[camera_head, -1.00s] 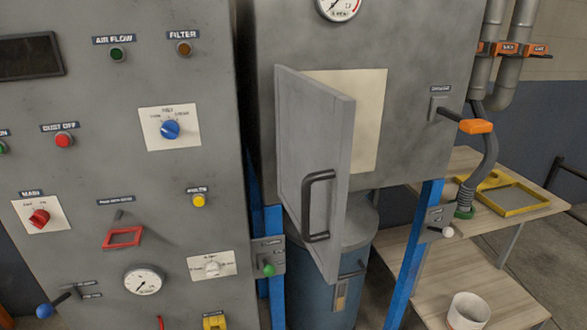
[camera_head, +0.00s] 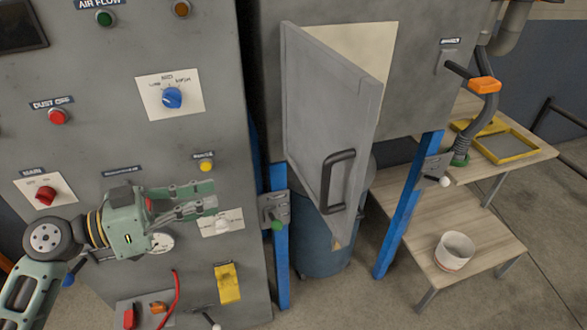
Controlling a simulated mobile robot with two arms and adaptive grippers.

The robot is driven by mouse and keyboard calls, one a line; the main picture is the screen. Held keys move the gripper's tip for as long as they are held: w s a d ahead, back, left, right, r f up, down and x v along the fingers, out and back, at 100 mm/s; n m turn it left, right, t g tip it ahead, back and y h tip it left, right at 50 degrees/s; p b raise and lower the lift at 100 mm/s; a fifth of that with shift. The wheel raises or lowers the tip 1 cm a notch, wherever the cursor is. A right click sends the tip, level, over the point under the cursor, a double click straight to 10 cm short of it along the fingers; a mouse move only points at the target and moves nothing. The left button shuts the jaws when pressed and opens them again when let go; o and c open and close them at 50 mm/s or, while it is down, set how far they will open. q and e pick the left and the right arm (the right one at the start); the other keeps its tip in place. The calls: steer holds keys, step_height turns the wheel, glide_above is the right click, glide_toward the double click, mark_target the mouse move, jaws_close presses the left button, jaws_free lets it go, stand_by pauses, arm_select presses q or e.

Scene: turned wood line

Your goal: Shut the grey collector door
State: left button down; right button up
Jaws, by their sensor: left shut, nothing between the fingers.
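The grey collector door (camera_head: 318,115) stands open on the grey collector cabinet (camera_head: 425,75). It is hinged at its left and swung out toward me, and a pale opening panel (camera_head: 382,50) shows behind it. A black bar handle (camera_head: 328,182) is on the lower right of the door's face. My left gripper (camera_head: 214,201) is in front of the control panel, left of the door and apart from it. It is shut and empty, with its fingers pointing right toward the door. My right gripper is not in view.
The control panel (camera_head: 110,125) with knobs and buttons fills the left. Blue posts (camera_head: 407,225) and a blue drum (camera_head: 318,245) stand below the cabinet. An orange-handled lever (camera_head: 484,85) sticks out at the right. A wooden shelf (camera_head: 400,200) holds a white pot (camera_head: 454,252).

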mark_target(322, 186)
arm_select(q)
steer(key=s+d+r+m+g+h, duration=0.2)
steer(key=s+d+r+m+g, duration=0.25)
steer(key=s+r, duration=0.4)
steer(key=w+d+p, duration=0.3)
steer(key=d+p, duration=0.6)
steer(key=d, duration=0.3)
steer(key=shift+w+d+m+p, duration=0.3)
steer(key=shift+d+m, duration=0.05)
steer(key=shift+d, duration=0.05)
steer(key=shift+t, duration=0.35)
